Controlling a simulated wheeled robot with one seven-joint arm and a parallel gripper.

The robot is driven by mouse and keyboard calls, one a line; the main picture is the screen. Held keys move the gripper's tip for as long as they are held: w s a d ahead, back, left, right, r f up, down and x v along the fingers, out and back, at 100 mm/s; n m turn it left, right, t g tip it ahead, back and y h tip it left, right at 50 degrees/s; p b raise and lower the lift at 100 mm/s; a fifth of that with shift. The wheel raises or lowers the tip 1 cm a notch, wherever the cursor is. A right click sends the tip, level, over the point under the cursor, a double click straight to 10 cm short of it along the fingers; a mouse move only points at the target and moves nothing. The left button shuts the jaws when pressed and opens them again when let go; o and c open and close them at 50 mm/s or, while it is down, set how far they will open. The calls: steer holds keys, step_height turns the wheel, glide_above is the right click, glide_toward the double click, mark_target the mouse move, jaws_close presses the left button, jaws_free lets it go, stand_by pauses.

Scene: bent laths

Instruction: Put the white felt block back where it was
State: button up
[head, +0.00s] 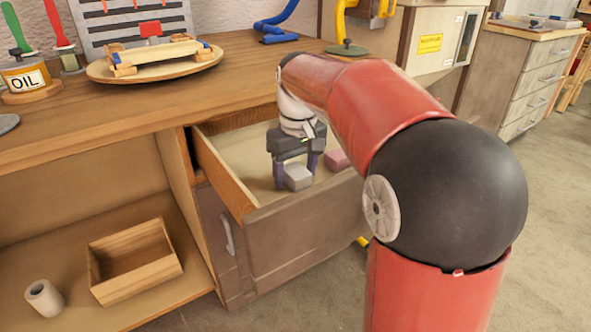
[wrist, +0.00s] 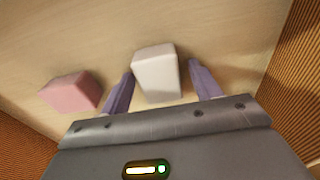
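The white felt block (head: 298,177) lies on the floor of the open drawer (head: 304,227). In the wrist view the white felt block (wrist: 157,74) sits between the two fingers, with a small gap at the right finger; the left finger is close to its side. My gripper (head: 297,180) reaches down into the drawer with its fingers apart around the block. In the wrist view my gripper (wrist: 160,88) is open. A pink block (wrist: 70,93) lies to the left of the fingers. In the head view the pink block (head: 337,160) is partly hidden by my arm.
An empty wooden box (head: 134,260) and a white roll (head: 44,298) stand on the lower shelf.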

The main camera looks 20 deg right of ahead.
mark_target(297, 172)
steer(key=shift+r, duration=0.1)
step_height(297, 172, up, 12)
steer(key=p, duration=0.2)
steer(key=shift+s, duration=0.4)
